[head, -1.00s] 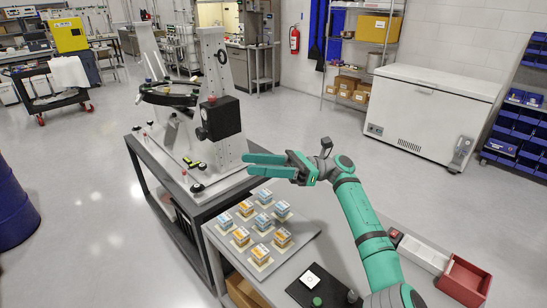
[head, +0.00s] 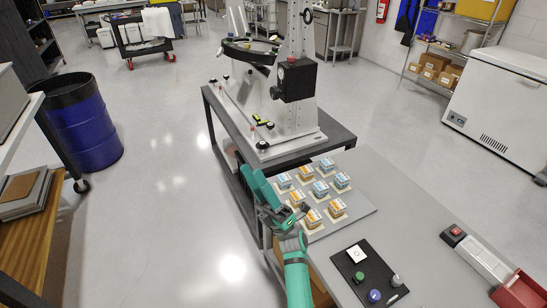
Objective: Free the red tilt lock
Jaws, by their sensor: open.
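The mirror fixture (head: 300,115) stands on a grey cart in the upper middle of the head view, with a pale upright plate and a dark ring (head: 248,52). A black box (head: 293,80) on the upright has a small red part (head: 291,60) on top. I cannot tell which red part is the tilt lock.
A tray (head: 352,210) of several blue and orange blocks lies on the bench beside the cart. A black panel with knobs (head: 375,265) and a red bin (head: 520,292) are at lower right. A blue drum (head: 85,125) stands left. Floor between drum and cart is clear.

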